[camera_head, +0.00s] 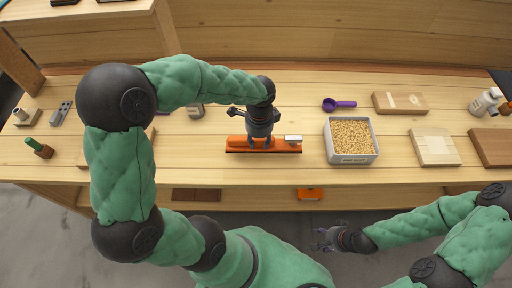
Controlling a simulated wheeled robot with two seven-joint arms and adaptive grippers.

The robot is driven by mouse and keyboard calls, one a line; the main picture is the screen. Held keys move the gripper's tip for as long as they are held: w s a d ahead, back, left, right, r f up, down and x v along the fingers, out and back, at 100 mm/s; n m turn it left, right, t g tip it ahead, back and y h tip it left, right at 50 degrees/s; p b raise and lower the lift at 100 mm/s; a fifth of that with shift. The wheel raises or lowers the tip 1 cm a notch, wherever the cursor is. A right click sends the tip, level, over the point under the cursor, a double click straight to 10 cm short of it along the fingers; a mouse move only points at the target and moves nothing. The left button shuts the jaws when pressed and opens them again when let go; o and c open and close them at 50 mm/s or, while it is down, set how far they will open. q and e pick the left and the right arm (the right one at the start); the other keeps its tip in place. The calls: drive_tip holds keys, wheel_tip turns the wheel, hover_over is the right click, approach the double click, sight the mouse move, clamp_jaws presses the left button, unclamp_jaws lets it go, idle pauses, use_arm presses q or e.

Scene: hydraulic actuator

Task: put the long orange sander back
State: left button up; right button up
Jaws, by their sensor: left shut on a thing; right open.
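The long orange sander (284,146) lies lengthwise across the front part of the wooden workbench (300,172), left of the middle bin. My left gripper (260,143) reaches down from above and is shut on the sander's middle. The fingertips are partly hidden against the sander. I cannot tell whether the sander touches the bench top. My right gripper (322,238) is open and empty, in front of the bench and below its front edge.
A grey bin of tan pellets (350,139) stands right of the sander. A purple scoop (339,104) lies behind it. Wooden boards (435,147) lie to the right. A small green-handled tool (38,148) is at the left. An orange object (310,194) sits on the lower shelf (258,201).

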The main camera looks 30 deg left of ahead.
sight(256, 146)
use_arm(q)
drive_tip(key=shift+a+f, duration=0.3)
drive_tip(key=shift+f, duration=0.05)
drive_tip(key=shift+a+f+b, duration=0.15)
drive_tip(key=shift+f+b, duration=0.3)
drive_tip(key=shift+f, duration=0.45)
drive_tip(key=shift+a+f+b, duration=0.1)
drive_tip(key=shift+f+b, duration=0.3)
drive_tip(key=shift+f, duration=0.5)
drive_tip(key=shift+f, duration=0.15)
drive_tip(key=o, duration=1.1)
wheel_tip(256, 146, up, 12)
drive_tip(key=p, duration=0.4)
